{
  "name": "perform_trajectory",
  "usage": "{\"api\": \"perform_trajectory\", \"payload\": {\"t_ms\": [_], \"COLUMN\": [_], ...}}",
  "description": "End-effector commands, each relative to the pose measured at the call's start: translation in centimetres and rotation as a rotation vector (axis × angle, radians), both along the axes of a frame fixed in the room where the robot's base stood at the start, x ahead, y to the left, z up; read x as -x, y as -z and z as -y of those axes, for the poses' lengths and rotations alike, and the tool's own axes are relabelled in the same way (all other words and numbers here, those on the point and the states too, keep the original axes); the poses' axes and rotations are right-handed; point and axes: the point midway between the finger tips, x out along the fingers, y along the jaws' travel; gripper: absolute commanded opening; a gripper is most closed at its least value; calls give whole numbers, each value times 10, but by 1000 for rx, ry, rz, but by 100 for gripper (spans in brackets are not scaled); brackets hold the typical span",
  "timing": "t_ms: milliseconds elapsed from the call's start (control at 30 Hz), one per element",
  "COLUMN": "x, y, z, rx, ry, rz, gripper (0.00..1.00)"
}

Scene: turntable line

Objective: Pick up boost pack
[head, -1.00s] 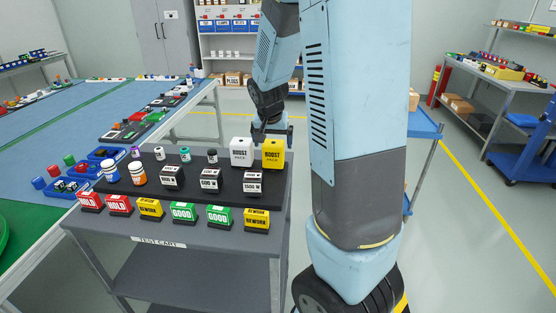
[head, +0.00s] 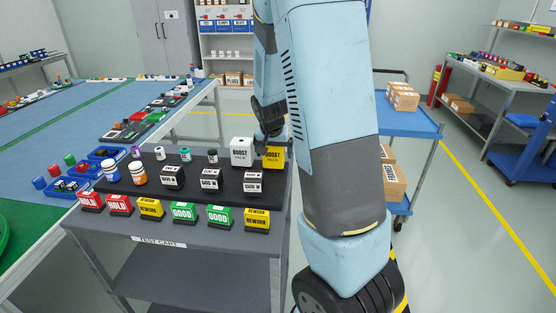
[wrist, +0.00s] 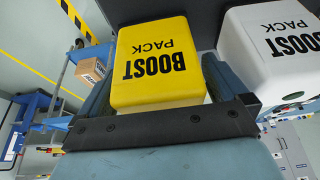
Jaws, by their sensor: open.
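A yellow boost pack (head: 273,158) stands at the back right of the black board on the test cart. A white boost pack (head: 241,152) stands just to its left. My gripper (head: 271,143) is down at the yellow pack and hides its upper part in the head view. In the wrist view the yellow pack (wrist: 158,62) lies between the open fingers of my gripper (wrist: 157,92), one on each side. The white pack (wrist: 275,45) is close beside the right finger in that view. I cannot tell whether the fingers touch the yellow pack.
The board (head: 120,188) also holds several black weight blocks and small bottles. Red, yellow and green sign blocks line the front of the test cart (head: 185,262). A blue cart with cardboard boxes (head: 403,98) stands behind my arm to the right.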

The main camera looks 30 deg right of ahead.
Motion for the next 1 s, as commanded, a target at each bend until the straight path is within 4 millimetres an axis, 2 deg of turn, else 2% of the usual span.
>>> {"api": "perform_trajectory", "payload": {"t_ms": [67, 900, 1000], "x": [0, 1, 0], "y": [0, 0, -1], "z": [0, 1, 1], "rx": [0, 0, 0], "ry": [0, 1, 2], "rz": [0, -1, 1], "gripper": [94, 14, 9]}}
